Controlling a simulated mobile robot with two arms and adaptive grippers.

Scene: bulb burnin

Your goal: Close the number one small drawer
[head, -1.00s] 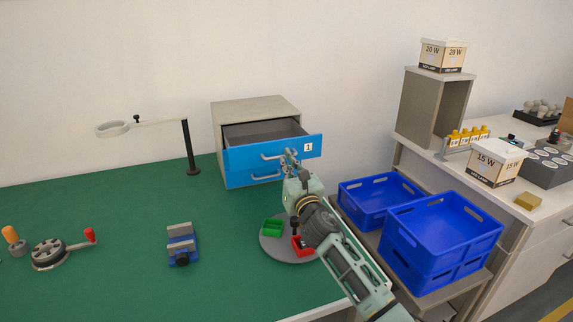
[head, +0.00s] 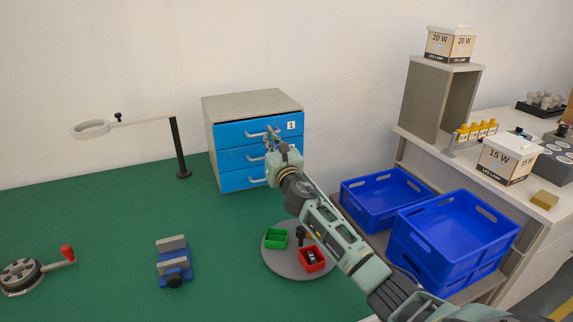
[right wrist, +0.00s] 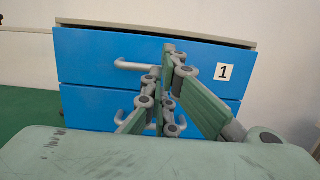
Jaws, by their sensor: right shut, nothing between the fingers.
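The small drawer cabinet (head: 250,103) stands at the back of the green workbench. Its top blue drawer (head: 234,133), labelled 1, looks flush with the drawers below it. In the right wrist view the number one drawer (right wrist: 90,58) fills the upper middle, its grey handle partly behind my fingers. My right gripper (head: 271,134) is shut and empty, its fingertips at the front of the top drawer, close to the handle; I cannot tell whether they touch. It also shows in the right wrist view (right wrist: 168,58). My left gripper is not in view.
A round grey turntable (head: 283,268) with a green bin (head: 276,238) and a red bin (head: 311,259) lies below my right arm. A blue vise (head: 174,265) and a magnifier lamp (head: 178,150) stand left. Blue crates (head: 450,245) are at right.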

